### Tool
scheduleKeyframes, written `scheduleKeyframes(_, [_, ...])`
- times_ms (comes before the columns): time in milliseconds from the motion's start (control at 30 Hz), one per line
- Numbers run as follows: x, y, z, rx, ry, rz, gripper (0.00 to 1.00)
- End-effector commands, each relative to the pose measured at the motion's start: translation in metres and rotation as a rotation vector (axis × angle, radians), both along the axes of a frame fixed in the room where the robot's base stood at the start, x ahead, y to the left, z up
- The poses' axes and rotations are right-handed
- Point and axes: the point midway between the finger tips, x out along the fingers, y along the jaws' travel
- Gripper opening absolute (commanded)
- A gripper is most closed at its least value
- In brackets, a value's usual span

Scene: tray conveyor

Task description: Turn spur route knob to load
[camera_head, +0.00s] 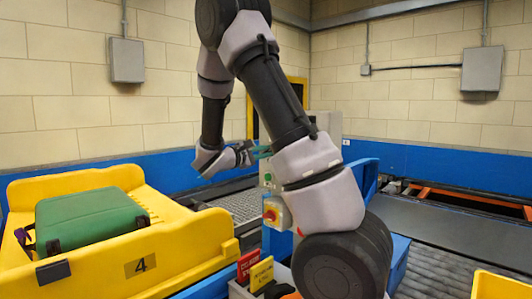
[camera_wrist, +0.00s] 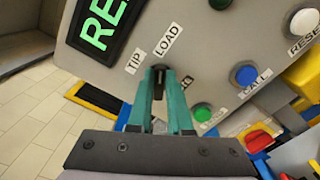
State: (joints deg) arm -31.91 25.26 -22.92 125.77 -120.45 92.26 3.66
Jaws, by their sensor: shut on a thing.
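My gripper (camera_wrist: 160,76) has teal fingers and is shut on a small dark knob (camera_wrist: 159,86) on a grey control panel (camera_wrist: 203,45). The fingers cover most of the knob, so its exact pointing is hard to read. The labels TIP (camera_wrist: 134,63) and LOAD (camera_wrist: 168,41) are beyond the fingertips, TIP to the left and LOAD straight ahead and slightly right. Another label beside the right finger is partly hidden. In the head view my gripper (camera_head: 262,152) is at the control box (camera_head: 330,124), and the knob is not visible there.
The panel also has a blue CALL button (camera_wrist: 243,75), a green button (camera_wrist: 202,112), a RESET button (camera_wrist: 304,22) and a lit green display (camera_wrist: 100,22). A yellow tray (camera_head: 190,250) marked 4 holds a green suitcase (camera_head: 90,220). A red stop button (camera_head: 270,215) stands near my arm.

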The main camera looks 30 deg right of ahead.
Motion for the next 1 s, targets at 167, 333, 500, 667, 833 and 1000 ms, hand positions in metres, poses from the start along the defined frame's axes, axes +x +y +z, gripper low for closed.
scheduleKeyframes(167, [0.000, 0.000, -0.001, 0.002, -0.002, 0.000, 0.00])
scheduleKeyframes(333, [0.000, 0.000, -0.001, 0.002, -0.002, 0.000, 0.00])
scheduleKeyframes(500, [0.000, 0.000, -0.001, 0.001, -0.001, 0.000, 0.47])
scheduleKeyframes(667, [0.000, 0.000, 0.000, 0.001, -0.001, 0.000, 0.47])
scheduleKeyframes(833, [-0.002, 0.008, 0.000, 0.001, -0.001, 0.002, 0.47])
scheduleKeyframes(1000, [-0.011, 0.035, 0.000, 0.002, -0.001, 0.006, 0.47])
